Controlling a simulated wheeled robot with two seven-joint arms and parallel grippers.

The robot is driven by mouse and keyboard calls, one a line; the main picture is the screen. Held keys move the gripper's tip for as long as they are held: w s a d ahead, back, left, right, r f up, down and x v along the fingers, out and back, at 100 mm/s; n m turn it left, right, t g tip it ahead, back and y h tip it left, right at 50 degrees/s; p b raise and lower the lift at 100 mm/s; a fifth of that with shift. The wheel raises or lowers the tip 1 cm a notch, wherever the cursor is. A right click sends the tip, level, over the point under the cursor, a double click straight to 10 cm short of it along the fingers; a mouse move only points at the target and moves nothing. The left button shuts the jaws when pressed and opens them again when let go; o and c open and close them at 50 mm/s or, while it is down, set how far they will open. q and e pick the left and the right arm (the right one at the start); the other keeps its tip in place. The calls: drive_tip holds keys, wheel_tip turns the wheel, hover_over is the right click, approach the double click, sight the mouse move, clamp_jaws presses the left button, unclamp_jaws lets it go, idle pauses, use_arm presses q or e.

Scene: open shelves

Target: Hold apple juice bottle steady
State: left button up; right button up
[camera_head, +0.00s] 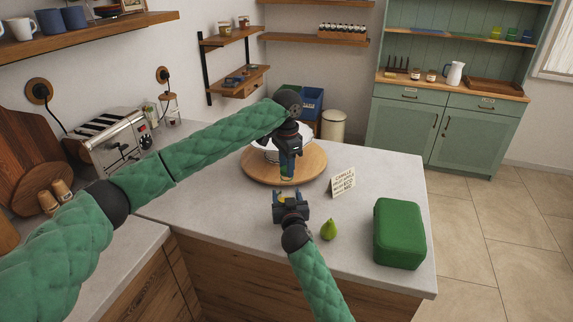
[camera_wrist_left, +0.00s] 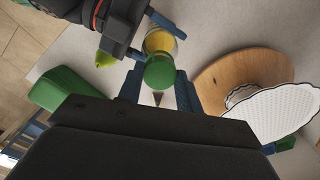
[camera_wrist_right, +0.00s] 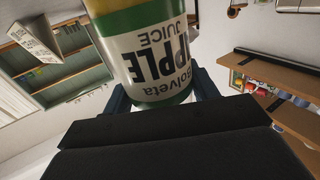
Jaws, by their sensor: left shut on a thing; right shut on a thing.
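The apple juice bottle (camera_head: 287,174) is mostly hidden between my two grippers in the head view. In the left wrist view its green cap (camera_wrist_left: 160,72) and yellow juice show. In the right wrist view its white label (camera_wrist_right: 155,62) reads "APPLE JUICE", upside down. My left gripper (camera_head: 287,163) comes from above and is shut on the bottle near the cap; its fingers flank the cap in the left wrist view (camera_wrist_left: 160,90). My right gripper (camera_head: 289,192) comes from the front and is shut on the bottle's body, with fingers either side in the right wrist view (camera_wrist_right: 163,100).
A round wooden board (camera_head: 255,174) with a white patterned stand (camera_wrist_left: 275,110) is just behind the bottle. A small sign (camera_head: 343,182), a green pear (camera_head: 328,229) and a green box (camera_head: 398,233) stand to the right. A toaster (camera_head: 112,143) is at the left.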

use_arm(q)
drive_tip(key=shift+f, duration=0.35)
